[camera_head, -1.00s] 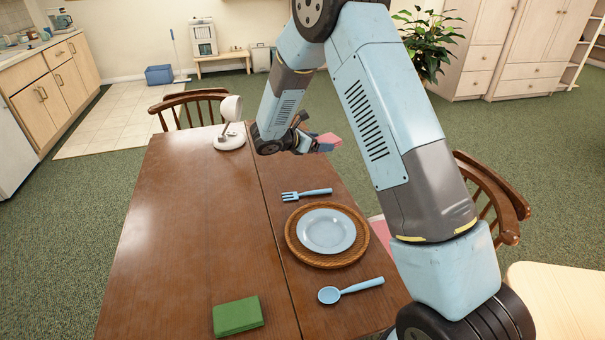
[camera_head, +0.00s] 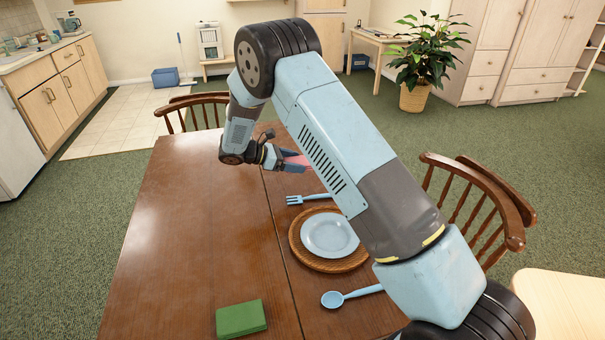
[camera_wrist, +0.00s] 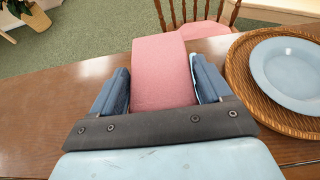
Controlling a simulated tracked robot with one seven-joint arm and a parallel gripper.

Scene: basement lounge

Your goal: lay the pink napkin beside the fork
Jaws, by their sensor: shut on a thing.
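The pink napkin (camera_wrist: 162,75) is between the two fingers of my gripper (camera_wrist: 163,88) in the wrist view, and my gripper is shut on it. In the head view the napkin (camera_head: 297,160) shows only in part behind my arm, with my gripper (camera_head: 292,160) just beyond the fork. The light blue fork (camera_head: 308,199) lies on the table, with its handle end partly behind my arm. It lies between my gripper and the plate. I cannot tell whether the napkin touches the table.
A light blue plate (camera_head: 329,233) sits on a round wicker mat (camera_head: 303,256), which also shows in the wrist view (camera_wrist: 238,72). A blue spoon (camera_head: 350,296) lies nearer, and a green folded napkin (camera_head: 241,319) is at the near edge. The table's left half (camera_head: 190,230) is clear. Wooden chairs (camera_head: 480,205) stand around.

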